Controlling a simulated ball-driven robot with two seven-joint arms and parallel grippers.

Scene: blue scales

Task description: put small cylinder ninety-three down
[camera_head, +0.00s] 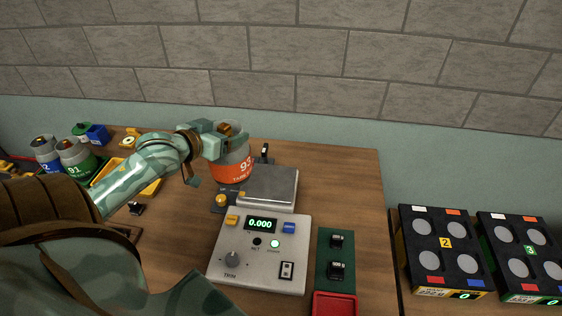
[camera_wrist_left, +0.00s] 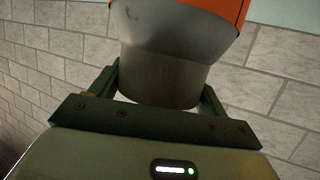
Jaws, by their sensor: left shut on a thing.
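Small cylinder ninety-three (camera_head: 231,164) is grey with an orange band marked 93. My left gripper (camera_head: 228,133) is shut on its narrower top end; the cylinder hangs roughly upright behind and left of the scale's weighing plate (camera_head: 268,184). Whether it touches anything below is hard to tell. In the left wrist view the cylinder (camera_wrist_left: 165,65) sits between the two fingers (camera_wrist_left: 165,92). The scale's control box (camera_head: 258,268) reads 0.000 and shows a lit green light. My right gripper is not in view.
A green strip with black switches (camera_head: 336,254) and a red tray (camera_head: 335,303) lie right of the control box. Black units (camera_head: 445,268) stand farther right.

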